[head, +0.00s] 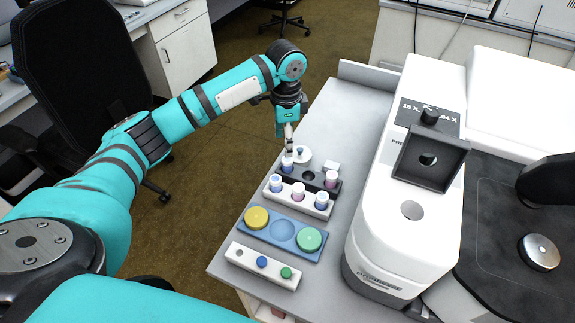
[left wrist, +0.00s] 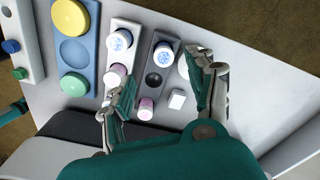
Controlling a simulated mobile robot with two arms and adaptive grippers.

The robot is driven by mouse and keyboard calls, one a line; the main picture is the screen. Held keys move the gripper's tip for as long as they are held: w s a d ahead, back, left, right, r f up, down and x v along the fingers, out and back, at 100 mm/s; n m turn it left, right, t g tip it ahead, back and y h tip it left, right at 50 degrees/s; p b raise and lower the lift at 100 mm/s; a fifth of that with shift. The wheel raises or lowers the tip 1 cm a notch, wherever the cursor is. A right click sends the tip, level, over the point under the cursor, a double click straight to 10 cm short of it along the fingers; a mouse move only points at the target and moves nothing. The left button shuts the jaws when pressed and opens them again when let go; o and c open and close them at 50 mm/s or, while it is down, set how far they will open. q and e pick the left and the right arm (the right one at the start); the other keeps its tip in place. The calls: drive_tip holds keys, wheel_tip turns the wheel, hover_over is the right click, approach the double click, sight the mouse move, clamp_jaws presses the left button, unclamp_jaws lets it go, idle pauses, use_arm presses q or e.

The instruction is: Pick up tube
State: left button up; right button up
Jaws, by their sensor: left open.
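A black rack (head: 318,187) on the bench holds a blue-and-white tube (head: 288,163) at one end and a pink-and-white tube (head: 331,179) at the other, with an empty hole between. A white rack (head: 306,206) beside it holds three more tubes. My left gripper (head: 288,146) points down just above the blue-and-white tube. In the left wrist view the open left gripper (left wrist: 168,72) has its fingers on either side of the black rack, with the blue-and-white tube (left wrist: 163,53) between them and nothing held. The left finger partly covers the white rack. My right gripper is not in view.
A blue holder (head: 262,236) with yellow and green round pieces and a white strip (head: 240,252) with blue and green caps lie nearer. A round white piece (head: 301,155) and a white block (head: 332,167) stand beside the black rack. The white microscope (head: 400,230) stands to the right.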

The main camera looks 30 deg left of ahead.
sight(287, 159)
use_arm(q)
wheel_tip(287, 159, down, 2)
drive_tip(key=shift+f, duration=0.15)
drive_tip(key=f, duration=0.4)
drive_tip(key=shift+w+f+p, duration=0.2)
drive_tip(key=shift+w+p, duration=0.05)
drive_tip(key=shift+p, duration=0.1)
drive_tip(key=shift+f, duration=0.35)
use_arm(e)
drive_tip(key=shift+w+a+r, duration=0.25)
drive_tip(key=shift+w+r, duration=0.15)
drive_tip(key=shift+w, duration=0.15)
use_arm(q)
clamp_jaws()
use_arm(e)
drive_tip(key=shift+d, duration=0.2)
